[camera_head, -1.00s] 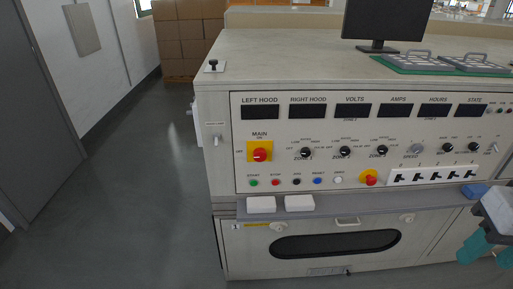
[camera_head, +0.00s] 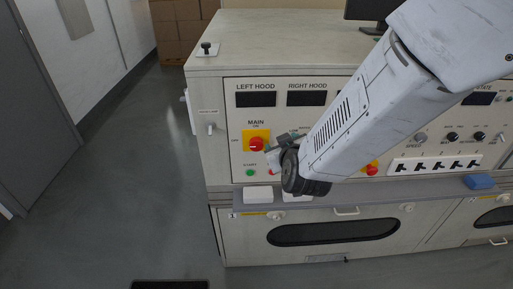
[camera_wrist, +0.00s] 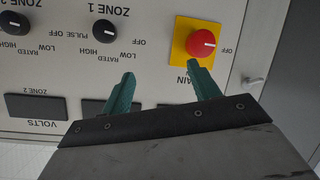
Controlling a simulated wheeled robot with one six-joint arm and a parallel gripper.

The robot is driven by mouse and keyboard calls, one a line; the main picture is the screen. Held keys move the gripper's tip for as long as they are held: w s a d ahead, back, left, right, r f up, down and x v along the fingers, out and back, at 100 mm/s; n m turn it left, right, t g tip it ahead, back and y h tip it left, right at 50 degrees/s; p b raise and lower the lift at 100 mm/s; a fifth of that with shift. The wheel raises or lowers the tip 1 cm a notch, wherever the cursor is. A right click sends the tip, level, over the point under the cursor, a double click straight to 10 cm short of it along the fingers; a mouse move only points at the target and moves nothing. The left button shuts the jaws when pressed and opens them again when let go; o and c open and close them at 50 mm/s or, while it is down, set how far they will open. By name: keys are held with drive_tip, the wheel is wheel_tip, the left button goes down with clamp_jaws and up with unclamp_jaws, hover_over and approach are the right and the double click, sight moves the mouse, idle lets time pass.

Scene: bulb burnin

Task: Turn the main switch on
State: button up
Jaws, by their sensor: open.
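The main switch (camera_head: 256,144) is a red round knob on a yellow square plate, at the left of the panel under the label MAIN. In the wrist view, which looks upside down, the red knob (camera_wrist: 201,43) shows a white mark lying roughly horizontal. My gripper (camera_head: 276,146) is just right of the switch in the head view, partly hidden by my wrist. In the wrist view my gripper (camera_wrist: 161,82) has its two teal fingers apart with nothing between them. One fingertip overlaps the lower edge of the yellow plate; I cannot tell whether it touches.
The zone 1 knob (camera_wrist: 103,28) and zone 2 knob (camera_wrist: 15,24) are beside the switch. A small lever (camera_wrist: 254,81) is on the other side. Below the panel, a ledge (camera_head: 350,197) carries white blocks (camera_head: 258,194) and a blue block (camera_head: 479,182).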

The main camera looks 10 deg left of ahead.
sight(256, 146)
drive_tip(key=s+a+f+n+t, duration=0.3)
drive_tip(key=s+a+f+t, duration=0.1)
drive_tip(key=a+f, duration=0.2)
drive_tip(key=shift+r+x, duration=0.25)
drive_tip(key=shift+x, duration=1.7)
drive_tip(key=shift+r+x, duration=0.2)
drive_tip(key=shift+x, duration=1.75)
drive_tip(key=shift+a, duration=0.1)
drive_tip(key=c, duration=1)
